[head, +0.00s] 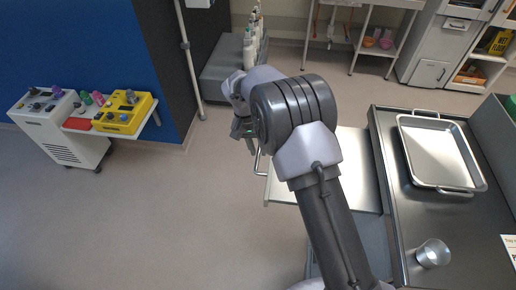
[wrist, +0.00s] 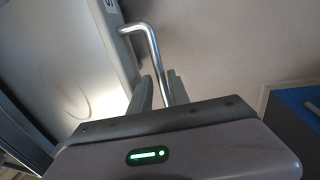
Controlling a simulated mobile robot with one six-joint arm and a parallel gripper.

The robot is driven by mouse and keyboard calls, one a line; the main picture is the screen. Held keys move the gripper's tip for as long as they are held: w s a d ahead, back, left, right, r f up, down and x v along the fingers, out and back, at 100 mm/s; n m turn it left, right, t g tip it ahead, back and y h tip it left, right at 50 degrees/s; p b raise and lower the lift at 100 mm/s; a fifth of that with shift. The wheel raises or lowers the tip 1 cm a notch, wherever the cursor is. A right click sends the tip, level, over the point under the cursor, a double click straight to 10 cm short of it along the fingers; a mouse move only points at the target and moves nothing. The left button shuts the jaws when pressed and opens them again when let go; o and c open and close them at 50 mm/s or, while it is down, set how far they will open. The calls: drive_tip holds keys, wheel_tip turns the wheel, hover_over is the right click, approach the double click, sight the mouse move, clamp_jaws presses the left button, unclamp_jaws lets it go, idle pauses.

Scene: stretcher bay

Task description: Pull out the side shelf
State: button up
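The side shelf (head: 350,168) is a pale flat panel at the left side of the steel counter, partly hidden behind my arm. Its bent metal bar handle (head: 258,163) stands at the panel's left edge. The handle also shows in the wrist view (wrist: 153,50), running down toward my fingers beside the pale panel (wrist: 75,60). My gripper (head: 243,136) is close to the handle in the head view. In the wrist view its two fingers (wrist: 160,88) stand apart with the bar lined up between them. I see no firm contact.
The steel counter (head: 395,200) carries a metal tray (head: 440,152) and a metal cup (head: 433,253). A grey cabinet with bottles (head: 222,75) stands behind my gripper. A cart with a yellow box (head: 125,112) is at the left. The floor (head: 170,215) left of the shelf is clear.

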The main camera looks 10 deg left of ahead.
drive_tip(key=shift+o, duration=0.6)
drive_tip(key=a+r+p, duration=0.3)
drive_tip(key=r+p, duration=0.2)
drive_tip(key=r, duration=1.2)
drive_tip(key=shift+a, duration=0.1)
